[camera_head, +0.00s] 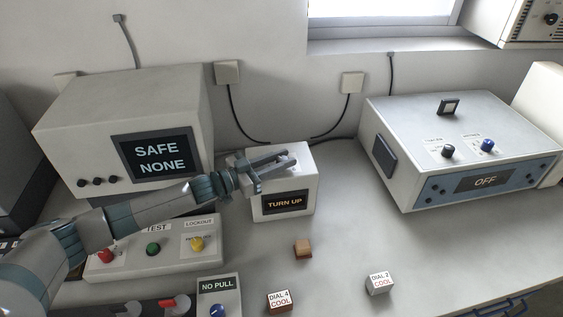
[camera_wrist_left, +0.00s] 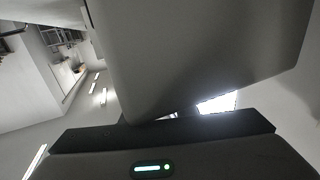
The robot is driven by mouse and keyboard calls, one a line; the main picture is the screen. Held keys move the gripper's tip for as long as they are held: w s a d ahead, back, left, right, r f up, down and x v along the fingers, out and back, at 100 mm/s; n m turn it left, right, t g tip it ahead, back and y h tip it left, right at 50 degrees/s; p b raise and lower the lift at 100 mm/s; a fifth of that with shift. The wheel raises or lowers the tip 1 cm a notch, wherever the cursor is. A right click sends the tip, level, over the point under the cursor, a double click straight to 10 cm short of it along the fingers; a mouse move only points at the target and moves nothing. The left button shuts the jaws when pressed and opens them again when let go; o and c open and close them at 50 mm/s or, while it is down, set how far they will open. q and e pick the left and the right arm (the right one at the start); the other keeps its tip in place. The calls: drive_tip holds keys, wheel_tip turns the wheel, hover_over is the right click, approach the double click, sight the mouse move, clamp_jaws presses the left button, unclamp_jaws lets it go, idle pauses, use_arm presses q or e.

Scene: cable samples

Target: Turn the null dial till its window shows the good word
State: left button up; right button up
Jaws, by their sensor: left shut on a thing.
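The small white box (camera_head: 300,183) with a lit window (camera_head: 285,202) stands on the bench. Its window reads TURN UP in orange. My left gripper (camera_head: 288,158) reaches over the top of this box from the left. Its jaws are shut on the null dial on the box top, which the fingers mostly hide. In the left wrist view, a large grey surface and the gripper's dark body fill most of the picture, and the dial cannot be made out. My right gripper is not in view.
A monitor (camera_head: 160,158) reading SAFE NONE stands behind my left arm. A button panel (camera_head: 130,262) lies below the arm. A NO PULL box (camera_head: 218,292) and small blocks (camera_head: 303,249) are in front. A large instrument (camera_head: 455,115) reading OFF is at right.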

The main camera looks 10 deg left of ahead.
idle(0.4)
use_arm(q)
drive_tip(key=o, duration=1.1)
drive_tip(key=shift+c, duration=0.2)
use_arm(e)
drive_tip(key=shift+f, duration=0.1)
use_arm(q)
drive_tip(key=shift+s+a, duration=0.25)
drive_tip(key=shift+a, duration=0.15)
drive_tip(key=b+v, duration=0.3)
drive_tip(key=v, duration=0.5)
drive_tip(key=shift+s+a+f, duration=0.1)
drive_tip(key=shift+s+f, duration=0.05)
drive_tip(key=b+v, duration=0.2)
drive_tip(key=v, duration=0.6)
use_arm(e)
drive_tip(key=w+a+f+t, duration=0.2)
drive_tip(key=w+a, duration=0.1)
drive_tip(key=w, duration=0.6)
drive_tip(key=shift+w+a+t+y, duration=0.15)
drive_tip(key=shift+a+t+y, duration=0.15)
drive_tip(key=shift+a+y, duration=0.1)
use_arm(q)
drive_tip(key=shift+r, duration=0.25)
